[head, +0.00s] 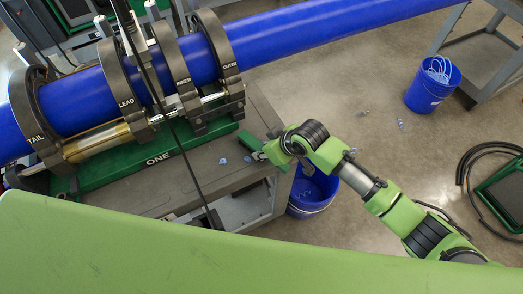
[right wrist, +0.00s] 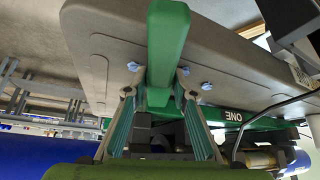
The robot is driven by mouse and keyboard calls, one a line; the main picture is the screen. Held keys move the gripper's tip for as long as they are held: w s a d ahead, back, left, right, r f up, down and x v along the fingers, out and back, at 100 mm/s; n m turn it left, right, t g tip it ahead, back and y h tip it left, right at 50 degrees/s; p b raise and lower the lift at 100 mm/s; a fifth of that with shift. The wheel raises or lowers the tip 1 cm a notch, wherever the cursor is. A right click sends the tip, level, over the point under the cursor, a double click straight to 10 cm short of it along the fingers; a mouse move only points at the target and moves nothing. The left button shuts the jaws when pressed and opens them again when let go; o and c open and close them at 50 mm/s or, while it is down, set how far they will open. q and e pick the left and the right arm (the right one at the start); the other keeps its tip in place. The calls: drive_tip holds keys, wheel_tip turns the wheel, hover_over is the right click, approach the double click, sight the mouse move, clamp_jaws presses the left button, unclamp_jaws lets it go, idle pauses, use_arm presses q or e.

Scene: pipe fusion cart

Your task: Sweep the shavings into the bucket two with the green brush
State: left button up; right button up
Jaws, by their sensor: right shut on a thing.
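My right gripper (head: 272,150) is shut on the green brush (head: 249,141) above the right end of the grey cart top (head: 190,178). In the right wrist view the brush (right wrist: 168,45) runs between the two fingers (right wrist: 156,88); its bristles cannot be made out. Small blue shavings (head: 223,160) lie on the cart top, left of the gripper; several show on both sides of the brush in the right wrist view (right wrist: 206,86). A blue bucket (head: 310,197) stands below the cart's right edge, partly hidden by my right arm. No bucket label is readable. My left gripper is out of view.
A blue pipe (head: 300,38) sits in dark clamps (head: 217,45) on the cart's green base (head: 155,160). A second blue bucket (head: 428,95) with pale strips stands farther right. Small scraps (head: 363,112) lie on the floor. A black cable (head: 180,145) crosses the cart top.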

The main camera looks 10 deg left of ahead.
drive_tip(key=shift+w+d+b, duration=0.75)
drive_tip(key=shift+w+d, duration=0.35)
drive_tip(key=shift+d, duration=0.2)
drive_tip(key=shift+w+d+b, duration=0.75)
drive_tip(key=shift+w+d, duration=0.3)
drive_tip(key=shift+d, duration=0.25)
drive_tip(key=shift+w+d+b, duration=1.85)
drive_tip(key=shift+w+d, duration=0.1)
drive_tip(key=shift+d, duration=0.6)
wheel_tip(320, 180, up, 6)
drive_tip(key=a+p, duration=0.1)
drive_tip(key=p, duration=0.5)
drive_tip(key=shift+s, duration=0.45)
drive_tip(key=shift+a, duration=0.1)
